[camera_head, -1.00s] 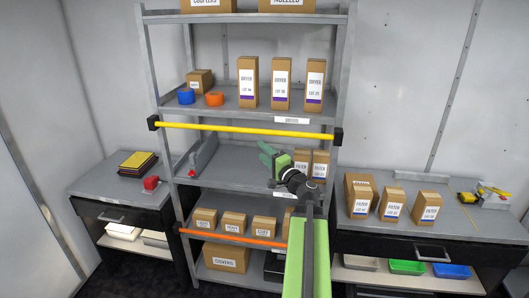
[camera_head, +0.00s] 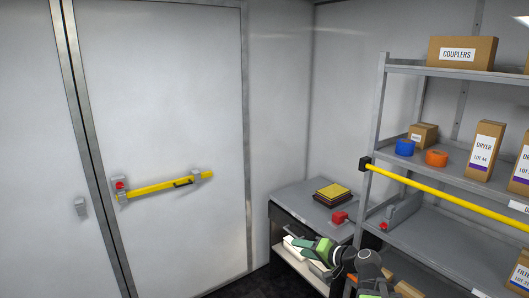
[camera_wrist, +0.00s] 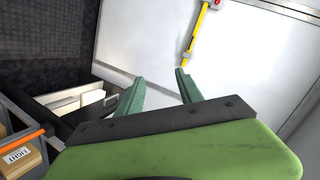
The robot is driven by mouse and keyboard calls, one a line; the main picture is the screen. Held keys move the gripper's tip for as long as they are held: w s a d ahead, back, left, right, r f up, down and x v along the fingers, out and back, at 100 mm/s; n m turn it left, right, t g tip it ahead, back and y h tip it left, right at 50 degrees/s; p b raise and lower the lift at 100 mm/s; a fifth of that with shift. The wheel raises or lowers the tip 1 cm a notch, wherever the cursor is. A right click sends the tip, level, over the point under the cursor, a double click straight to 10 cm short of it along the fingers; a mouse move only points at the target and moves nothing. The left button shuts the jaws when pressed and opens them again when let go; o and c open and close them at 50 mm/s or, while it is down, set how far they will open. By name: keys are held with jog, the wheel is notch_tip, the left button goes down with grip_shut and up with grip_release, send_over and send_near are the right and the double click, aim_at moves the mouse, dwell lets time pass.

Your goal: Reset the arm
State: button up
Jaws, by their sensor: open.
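My gripper (camera_head: 306,247) is at the lower middle of the head view, in front of the low cabinet (camera_head: 287,229) beside the shelf rack. Its two green fingers are apart, and nothing is between them. In the wrist view my gripper (camera_wrist: 158,88) also shows open and empty, with the pale wall and door beyond its fingertips. My arm is drawn in low in the picture, partly cut off by the bottom edge.
A door (camera_head: 160,130) with a yellow push bar (camera_head: 160,186) fills the left. The shelf rack (camera_head: 376,120) stands right, with a yellow rail (camera_head: 440,194) across it. Yellow-topped pads (camera_head: 333,192) and a red item (camera_head: 339,217) lie on the cabinet.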

jog(key=s+a+f+n+g+h, duration=0.35)
jog(key=s+a+f+g, duration=0.25)
jog(key=s+a+f, duration=0.3)
jog(key=s+d+f+g+h, duration=0.2)
jog(key=s+d+f, duration=0.1)
jog(key=d, duration=0.3)
jog(key=s+d+f+g+h, duration=0.2)
jog(key=s+d+f+h, duration=0.1)
jog(key=d, duration=0.3)
jog(key=shift+s+h, duration=0.35)
jog(key=shift+s, duration=0.3)
jog(key=shift+a+n, duration=0.15)
jog(key=shift+n, duration=0.1)
